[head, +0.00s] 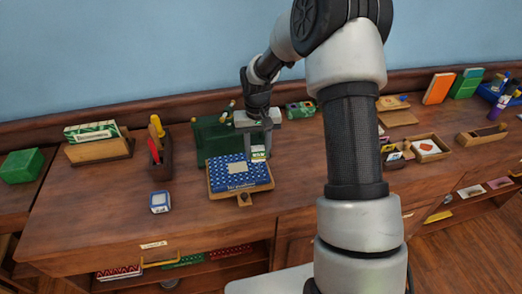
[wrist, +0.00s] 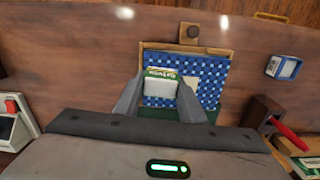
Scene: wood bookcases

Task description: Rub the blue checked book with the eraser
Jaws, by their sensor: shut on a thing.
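The blue checked book (head: 228,178) lies flat on a wooden board or stand (head: 244,199) on the bench. It has a pale label in its middle, and it also shows in the wrist view (wrist: 207,72). My gripper (head: 259,146) is shut on the eraser (head: 258,154), a small white block with a green printed band. The eraser shows between the two fingers in the wrist view (wrist: 162,84). It is over the book's back right part in the head view. I cannot tell whether it touches the cover.
A dark green box (head: 209,139) stands right behind the book. A small blue-and-white box (head: 160,202) lies to its left, near a wooden holder (head: 159,158) with yellow and red handles. An open wooden tray (head: 426,150) is at right. The bench front is clear.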

